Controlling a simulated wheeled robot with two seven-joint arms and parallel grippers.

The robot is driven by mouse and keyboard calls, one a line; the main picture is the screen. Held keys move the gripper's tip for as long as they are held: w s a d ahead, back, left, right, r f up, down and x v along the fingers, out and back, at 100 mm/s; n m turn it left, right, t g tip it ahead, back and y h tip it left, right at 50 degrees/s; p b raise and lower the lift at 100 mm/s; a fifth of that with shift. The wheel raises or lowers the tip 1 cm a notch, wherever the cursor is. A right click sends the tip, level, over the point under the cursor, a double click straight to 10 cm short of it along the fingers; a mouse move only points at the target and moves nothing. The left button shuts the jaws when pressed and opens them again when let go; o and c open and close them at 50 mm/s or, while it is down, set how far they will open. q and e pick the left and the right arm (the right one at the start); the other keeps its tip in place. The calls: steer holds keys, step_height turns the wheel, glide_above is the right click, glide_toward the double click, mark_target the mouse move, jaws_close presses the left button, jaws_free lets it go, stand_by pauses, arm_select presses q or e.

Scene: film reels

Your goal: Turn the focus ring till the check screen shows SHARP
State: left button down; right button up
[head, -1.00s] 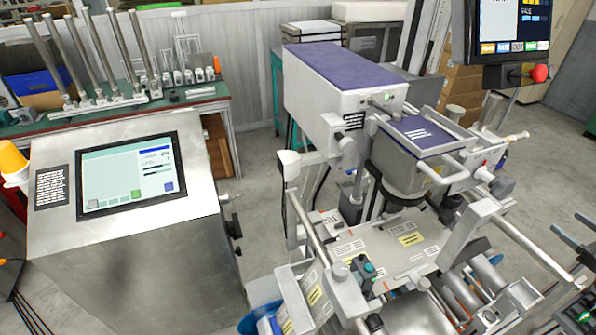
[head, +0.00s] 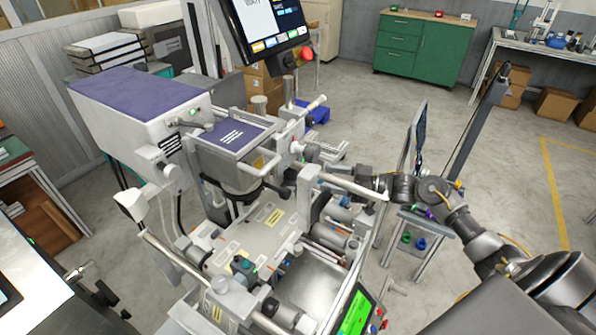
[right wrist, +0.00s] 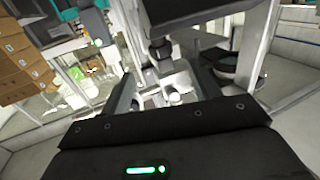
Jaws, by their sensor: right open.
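The machine with the purple top (head: 135,100) stands left of centre in the head view. A dark ring (head: 240,192) sits under its head; I cannot tell whether it is the focus ring. A small tilted screen lit green (head: 356,314) is at the bottom edge, its text unreadable. My right arm comes in from the right, and its gripper (head: 368,184) is beside the machine's right-hand rail. In the right wrist view the right gripper (right wrist: 163,92) is open, with grey metal parts beyond its fingers. No contact is clear. My left gripper is out of view.
A monitor (head: 265,22) with a red button hangs above the machine. A metal rail (head: 353,187) runs along the machine's right side. A green cabinet (head: 417,45) stands at the back. A steel console (head: 30,275) is at lower left. Floor between machine and cabinet is largely free.

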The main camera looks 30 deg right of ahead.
steer(key=p+x, duration=0.2)
steer(key=x, duration=0.6)
steer(key=shift+w+a+r+p, duration=0.15)
steer(key=shift+w+a+p, duration=0.1)
steer(key=shift+w+p, duration=0.05)
steer(key=shift+w+a, duration=0.45)
steer(key=shift+a, duration=0.05)
steer(key=shift+c, duration=0.3)
